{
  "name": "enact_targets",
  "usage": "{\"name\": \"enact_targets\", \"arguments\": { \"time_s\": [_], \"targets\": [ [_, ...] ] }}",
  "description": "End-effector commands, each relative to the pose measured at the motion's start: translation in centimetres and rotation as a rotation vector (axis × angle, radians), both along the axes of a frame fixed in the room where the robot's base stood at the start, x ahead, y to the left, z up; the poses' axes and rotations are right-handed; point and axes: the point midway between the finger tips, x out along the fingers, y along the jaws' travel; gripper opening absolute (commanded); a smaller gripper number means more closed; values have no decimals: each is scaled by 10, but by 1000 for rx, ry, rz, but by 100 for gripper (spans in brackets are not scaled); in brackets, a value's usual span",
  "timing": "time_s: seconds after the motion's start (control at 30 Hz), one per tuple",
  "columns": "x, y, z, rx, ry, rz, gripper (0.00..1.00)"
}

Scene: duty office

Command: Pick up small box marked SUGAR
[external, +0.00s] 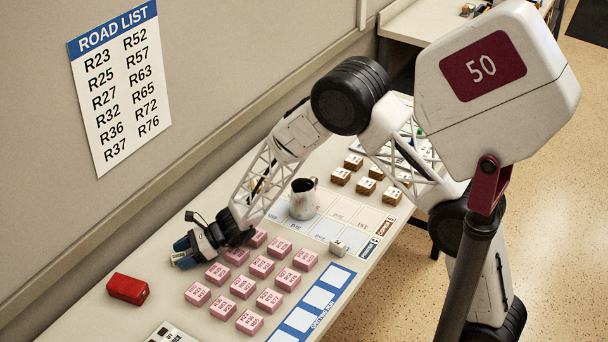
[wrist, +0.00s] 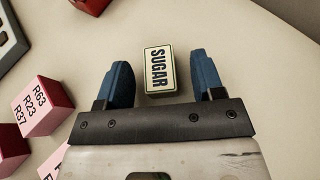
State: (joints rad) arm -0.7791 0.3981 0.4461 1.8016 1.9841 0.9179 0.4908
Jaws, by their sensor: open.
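The small box marked SUGAR (wrist: 158,70) is cream with a dark edge and dark lettering. In the wrist view it lies in the gap between the two blue fingers of my gripper (wrist: 159,62), with bare table showing on both sides of it. The fingers are open and do not appear to touch it. In the external view my gripper (external: 182,254) is low over the table's left part, beyond the pink blocks. The box cannot be made out clearly there, as the fingers cover that spot.
Several pink blocks marked with road numbers (external: 242,287) stand close to my gripper. A red object (external: 128,289) lies nearer the table's left end. A metal mug (external: 303,198) and several brown blocks (external: 365,186) stand farther right. A road list (external: 120,90) hangs on the wall.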

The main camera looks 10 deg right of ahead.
Motion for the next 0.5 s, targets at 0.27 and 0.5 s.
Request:
{"name": "enact_targets", "arguments": {
  "time_s": [0.27, 0.5],
  "targets": [
    [0, 0, 0, 0, 0, 0, 62],
    [0, 0, 0, 0, 0, 0, 25]
  ]
}}
